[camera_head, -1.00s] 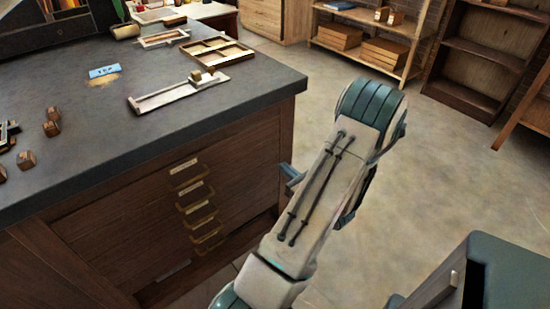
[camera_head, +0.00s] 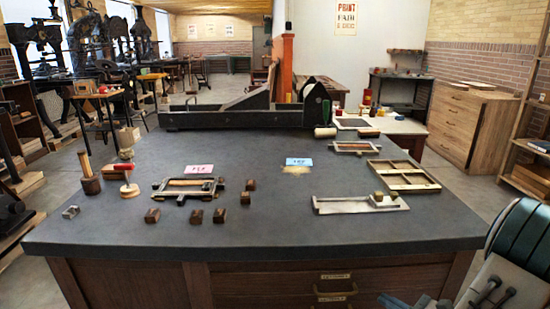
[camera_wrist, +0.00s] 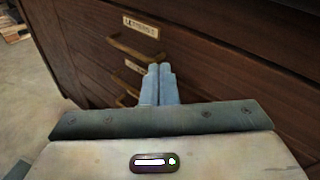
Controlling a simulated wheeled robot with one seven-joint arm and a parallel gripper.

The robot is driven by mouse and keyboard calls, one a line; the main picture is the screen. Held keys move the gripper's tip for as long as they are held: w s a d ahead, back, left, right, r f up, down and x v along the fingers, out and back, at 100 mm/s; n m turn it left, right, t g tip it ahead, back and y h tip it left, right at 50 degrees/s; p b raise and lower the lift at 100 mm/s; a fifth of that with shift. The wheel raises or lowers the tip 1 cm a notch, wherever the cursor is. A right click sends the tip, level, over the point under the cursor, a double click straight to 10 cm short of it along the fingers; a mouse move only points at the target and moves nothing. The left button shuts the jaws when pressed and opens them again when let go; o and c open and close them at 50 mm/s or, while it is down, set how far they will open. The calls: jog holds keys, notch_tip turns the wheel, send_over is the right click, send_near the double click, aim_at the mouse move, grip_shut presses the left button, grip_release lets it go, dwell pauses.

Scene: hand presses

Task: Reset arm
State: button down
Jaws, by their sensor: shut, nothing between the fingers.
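In the head view my gripper's bluish fingers (camera_head: 410,302) show only in part at the bottom edge, below the front edge of the dark worktop (camera_head: 300,222). My folded arm is at the lower right.
On the worktop are a wooden divided frame (camera_head: 403,176), a composing tray (camera_head: 345,206), a pink card (camera_head: 199,169), a blue card (camera_head: 299,162), and several small brown blocks (camera_head: 196,216). A mallet (camera_head: 89,182) stands at the left. A long dark press bed (camera_head: 240,115) lies along the back.

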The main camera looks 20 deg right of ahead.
jog(key=w+a+r+n+g+y+p, duration=0.1)
jog(key=a+r+n+g+y+p, duration=0.1)
jog(key=a+r+n+g, duration=0.4)
jog(key=w+a+r+n+g+y+p, duration=0.15)
jog(key=a+n, duration=0.25)
jog(key=a, duration=0.4)
jog(key=a+r+n+g+y+p, duration=0.25)
jog(key=a+n+g, duration=0.2)
jog(key=a, duration=0.25)
jog(key=s+a+r+n+h+p, duration=0.2)
jog(key=a+r+n+h+p, duration=0.1)
jog(key=r+n, duration=0.4)
jog(key=s+a+r+n+h+p, duration=0.1)
jog(key=a+r+n+h+p, duration=0.2)
jog(key=a+r+n+h, duration=0.3)
jog(key=shift+s+r+n+g+h+p, duration=0.5)
jog(key=shift+r+n, duration=0.45)
jog(key=shift+n, duration=0.6)
jog(key=shift+w, duration=0.15)
